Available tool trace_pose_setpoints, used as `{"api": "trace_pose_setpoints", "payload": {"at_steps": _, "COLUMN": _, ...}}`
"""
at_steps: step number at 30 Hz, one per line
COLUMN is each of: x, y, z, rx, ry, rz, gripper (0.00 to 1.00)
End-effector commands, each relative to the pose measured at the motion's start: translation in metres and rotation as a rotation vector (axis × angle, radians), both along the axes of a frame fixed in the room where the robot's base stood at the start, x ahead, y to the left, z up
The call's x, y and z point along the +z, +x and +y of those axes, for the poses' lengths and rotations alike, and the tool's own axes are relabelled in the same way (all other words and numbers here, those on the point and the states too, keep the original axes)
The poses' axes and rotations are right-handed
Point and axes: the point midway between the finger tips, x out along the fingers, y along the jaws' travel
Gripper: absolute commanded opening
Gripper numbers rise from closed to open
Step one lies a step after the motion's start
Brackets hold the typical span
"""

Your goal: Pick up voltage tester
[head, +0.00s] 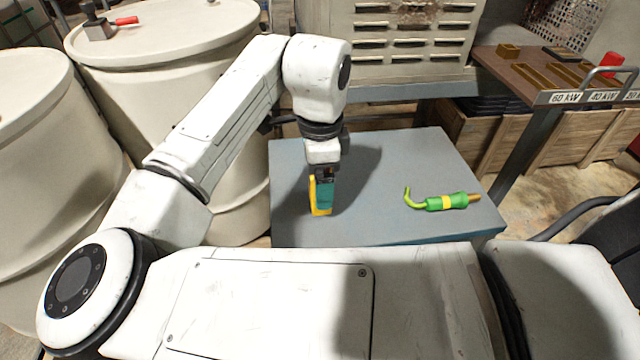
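A teal block-like item with yellow edges (323,195) is upright at the left part of the blue-grey table top (390,160). It may be the voltage tester, but no label shows. My gripper (325,174) points down at its upper end. The fingers are small and partly hidden, so I cannot tell whether they are closed on it, or whether its base touches the table. A green tool with a yellow band and a curved yellow-green tip (440,202) lies to the right, apart from my gripper.
Large cream drums (160,50) stand at the left. A vented metal cabinet (410,45) is behind the table. A brown shelf with kW labels (540,75) and wooden crates (560,140) are at the right. The table's middle and back are clear.

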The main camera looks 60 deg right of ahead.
Motion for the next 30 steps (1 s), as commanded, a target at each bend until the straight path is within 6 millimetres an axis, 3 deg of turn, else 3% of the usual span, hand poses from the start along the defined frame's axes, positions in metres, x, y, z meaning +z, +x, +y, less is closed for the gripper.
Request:
{"api": "trace_pose_setpoints", "payload": {"at_steps": 9, "x": -0.0058, "y": 0.0001, "z": 0.0001, "rx": 0.000, "ry": 0.000, "rz": 0.000, "gripper": 0.89}}
{"api": "trace_pose_setpoints", "payload": {"at_steps": 30, "x": -0.0052, "y": 0.0001, "z": -0.0001, "rx": 0.000, "ry": -0.001, "rz": -0.001, "gripper": 0.26}}
